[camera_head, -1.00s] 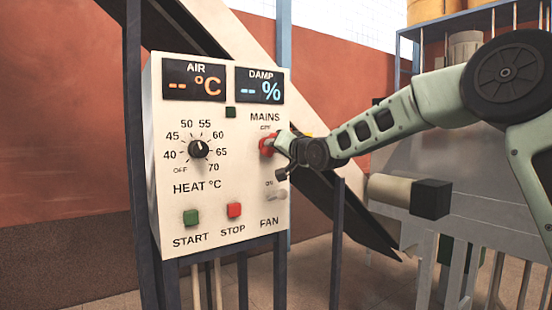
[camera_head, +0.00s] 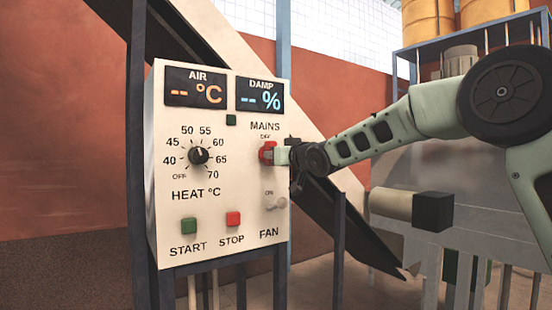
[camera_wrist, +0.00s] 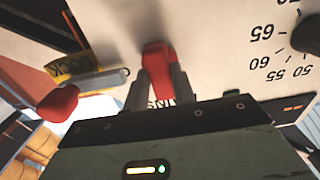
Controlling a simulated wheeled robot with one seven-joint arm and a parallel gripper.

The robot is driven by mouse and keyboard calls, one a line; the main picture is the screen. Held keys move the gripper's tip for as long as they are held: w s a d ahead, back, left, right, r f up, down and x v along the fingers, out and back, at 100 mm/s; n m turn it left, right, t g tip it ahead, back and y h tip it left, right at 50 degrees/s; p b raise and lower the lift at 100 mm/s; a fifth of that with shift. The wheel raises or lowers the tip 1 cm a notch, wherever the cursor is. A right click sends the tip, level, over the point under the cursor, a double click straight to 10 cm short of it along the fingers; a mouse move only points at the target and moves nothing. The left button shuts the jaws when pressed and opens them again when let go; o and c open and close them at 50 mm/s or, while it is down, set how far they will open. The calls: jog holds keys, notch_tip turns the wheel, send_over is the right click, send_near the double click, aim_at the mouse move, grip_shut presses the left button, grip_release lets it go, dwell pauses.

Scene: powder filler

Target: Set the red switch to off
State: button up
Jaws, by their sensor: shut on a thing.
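The red switch (camera_head: 267,152) sits under the word MAINS on the right side of the white control panel (camera_head: 222,222). The small label just above it reads OFF. My gripper (camera_head: 279,155) reaches it from the right. In the wrist view my gripper (camera_wrist: 160,88) has one finger on each side of the red switch handle (camera_wrist: 157,62) and is shut on it. The handle stands roughly upright in that picture. My gripper body hides its lower part, and the head view does not show its angle clearly.
The heat dial (camera_head: 198,155), green START button (camera_head: 189,225), red STOP button (camera_head: 233,219) and fan switch (camera_head: 275,203) share the panel. The AIR display (camera_head: 196,88) and DAMP display (camera_head: 260,95) show dashes. A yellow tag (camera_wrist: 72,66) lies beside the switch in the wrist view.

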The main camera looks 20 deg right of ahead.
dwell(0.4)
jog(key=o, duration=1)
jog(key=v, duration=1.7)
jog(key=shift+s+b, duration=0.2)
jog(key=shift+b, duration=0.15)
